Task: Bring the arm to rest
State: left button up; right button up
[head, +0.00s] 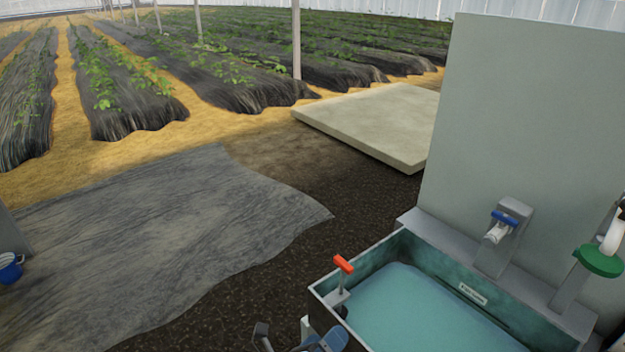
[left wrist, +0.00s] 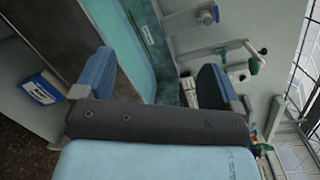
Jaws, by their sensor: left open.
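My left gripper (head: 302,342) shows at the bottom edge of the head view, beside the near left corner of the tank, partly cut off by the frame. In the left wrist view the gripper (left wrist: 155,85) has its two blue-padded fingers wide apart, with nothing held between them. The teal tank wall and its pale blue inside show behind the fingers. I cannot tell how far the fingers are from the tank. My right gripper is not in view.
The tank (head: 372,262) holds blue-green liquid. A red-handled valve (head: 343,265) stands at its left corner. A blue-handled tap (head: 505,220) and green-handled valve (head: 598,261) are behind. A grey panel (head: 530,130) rises at the right. Open ground lies left.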

pick_arm(q)
jog(key=s+a+f+n+g+y+p, duration=0.1)
jog(key=s+a+f+n+y+p, duration=0.1)
jog(key=s+a+n, duration=0.6)
jog(key=s+a+f+n+g+y+p, duration=0.1)
jog(key=s+a+f+n+y, duration=0.4)
jog(key=a+n, duration=0.8)
jog(key=s+f+n+p, duration=0.1)
jog(key=s+n, duration=0.2)
jog(key=n, duration=0.5)
jog(key=shift+a+f+n+y, duration=0.15)
jog(key=shift+a+n+y, duration=0.15)
jog(key=shift+a, duration=0.1)
dwell(2.9)
